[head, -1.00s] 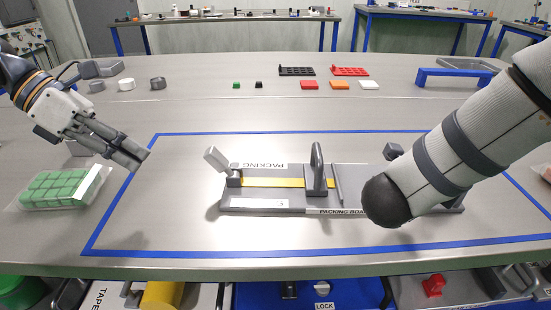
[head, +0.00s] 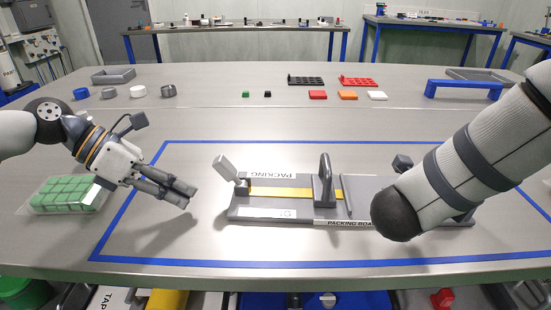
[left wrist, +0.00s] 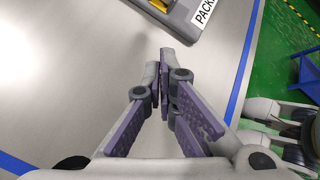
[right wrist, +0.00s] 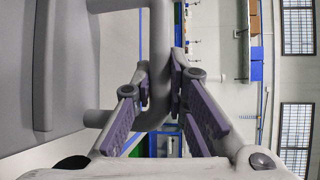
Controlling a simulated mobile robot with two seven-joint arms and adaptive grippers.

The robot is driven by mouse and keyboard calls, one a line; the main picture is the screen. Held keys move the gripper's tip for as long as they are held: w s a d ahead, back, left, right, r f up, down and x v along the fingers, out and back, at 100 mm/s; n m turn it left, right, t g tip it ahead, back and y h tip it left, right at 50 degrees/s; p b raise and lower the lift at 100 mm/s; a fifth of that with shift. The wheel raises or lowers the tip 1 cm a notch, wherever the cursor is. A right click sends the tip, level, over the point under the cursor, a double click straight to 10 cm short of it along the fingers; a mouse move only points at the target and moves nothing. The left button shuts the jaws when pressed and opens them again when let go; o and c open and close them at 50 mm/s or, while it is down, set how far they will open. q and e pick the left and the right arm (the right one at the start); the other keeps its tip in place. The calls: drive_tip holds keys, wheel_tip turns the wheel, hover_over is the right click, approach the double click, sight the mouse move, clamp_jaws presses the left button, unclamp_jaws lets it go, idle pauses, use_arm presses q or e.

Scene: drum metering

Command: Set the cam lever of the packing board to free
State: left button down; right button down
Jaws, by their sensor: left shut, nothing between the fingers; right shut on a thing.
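The packing board (head: 290,212) lies on the table inside a blue outline. At its left end a light grey cam lever (head: 225,167) stands tilted up and to the left. An upright grey handle (head: 326,180) stands mid-board by a yellow strip (head: 280,191). My left gripper (head: 188,196) is shut and empty, left of the lever and apart from it; the left wrist view shows its fingers (left wrist: 168,60) together, with a board corner (left wrist: 200,20) beyond. My right gripper (right wrist: 160,85) is shut on a grey bar (right wrist: 160,40); my right arm hides it in the head view.
A packet of green blocks (head: 68,195) lies at the left. Several small caps and coloured blocks (head: 318,95) lie at the back, with a blue bridge-shaped piece (head: 464,88) at the back right. Bare table lies between my left gripper and the board.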

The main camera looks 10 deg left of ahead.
sight(230, 173)
use_arm(q)
drive_tip(key=shift+w+d+r, duration=0.4)
drive_tip(key=shift+w+d, duration=0.25)
drive_tip(key=shift+d, duration=0.15)
drive_tip(key=shift+w+d+r, duration=0.35)
drive_tip(key=shift+w+d, duration=0.25)
drive_tip(key=shift+d, duration=0.15)
drive_tip(key=shift+d+r+y, duration=0.15)
drive_tip(key=shift+r+y, duration=0.1)
drive_tip(key=shift+y, duration=0.05)
